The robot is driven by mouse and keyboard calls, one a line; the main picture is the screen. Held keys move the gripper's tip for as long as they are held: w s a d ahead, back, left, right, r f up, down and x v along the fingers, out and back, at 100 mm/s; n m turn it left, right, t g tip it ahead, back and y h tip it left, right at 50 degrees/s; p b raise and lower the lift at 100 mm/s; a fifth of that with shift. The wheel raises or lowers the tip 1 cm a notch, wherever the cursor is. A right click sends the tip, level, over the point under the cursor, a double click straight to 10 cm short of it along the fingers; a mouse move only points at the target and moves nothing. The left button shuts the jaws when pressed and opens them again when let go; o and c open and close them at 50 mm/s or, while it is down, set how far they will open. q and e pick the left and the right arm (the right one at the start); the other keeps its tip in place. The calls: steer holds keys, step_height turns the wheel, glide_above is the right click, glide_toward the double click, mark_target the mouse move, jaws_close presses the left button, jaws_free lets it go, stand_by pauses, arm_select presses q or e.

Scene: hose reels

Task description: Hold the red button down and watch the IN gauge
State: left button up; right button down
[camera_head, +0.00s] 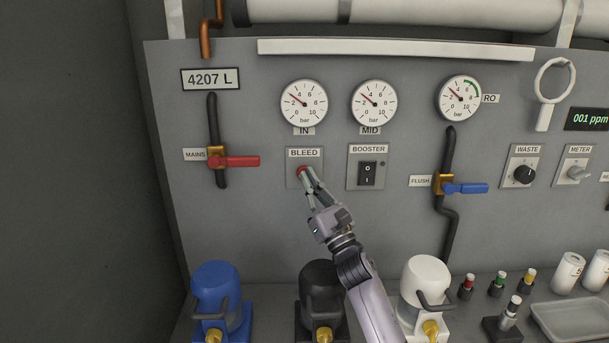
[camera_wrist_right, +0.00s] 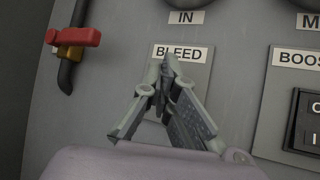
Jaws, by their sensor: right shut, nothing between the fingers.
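The red button (camera_head: 302,170) sits on the BLEED plate (camera_head: 291,181) in the head view, and its edge shows beside my fingertips. My right gripper (camera_head: 308,171) is shut and empty, with its fingertips at the button. I cannot tell whether the button is pressed in. In the right wrist view the shut fingers (camera_wrist_right: 168,62) cover the button below the BLEED label (camera_wrist_right: 183,53). The IN gauge (camera_head: 304,103) is above, unobstructed, with its needle pointing up-left near 3 bar. My left gripper is not in view.
The BOOSTER switch (camera_head: 367,173) is just right of the button. The red MAINS valve handle (camera_head: 235,161) is to the left. The MID gauge (camera_head: 374,103) is beside the IN gauge. Blue (camera_head: 218,290), black (camera_head: 318,287) and white (camera_head: 425,280) housings stand below.

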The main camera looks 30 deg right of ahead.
stand_by(0.8)
steer(key=shift+w+d+b, duration=0.25)
steer(key=shift+w+b, duration=0.15)
steer(key=shift+w+d+b, duration=0.3)
steer(key=shift+w+b, duration=0.1)
steer(key=shift+b, duration=0.1)
stand_by(0.6)
stand_by(2.8)
steer(key=shift+s+a, duration=0.5)
steer(key=shift+s, duration=0.3)
steer(key=shift+s+a, duration=0.1)
steer(key=shift+s+a+p, duration=0.15)
steer(key=shift+s+a, duration=0.25)
steer(key=shift+s, duration=0.3)
steer(key=shift+s+a+p, duration=0.1)
steer(key=shift+s+a, duration=0.35)
steer(key=shift+s, duration=0.2)
steer(key=shift+s+a+p, duration=0.15)
steer(key=shift+s+a, duration=0.25)
steer(key=shift+s, duration=0.3)
steer(key=shift+f, duration=0.1)
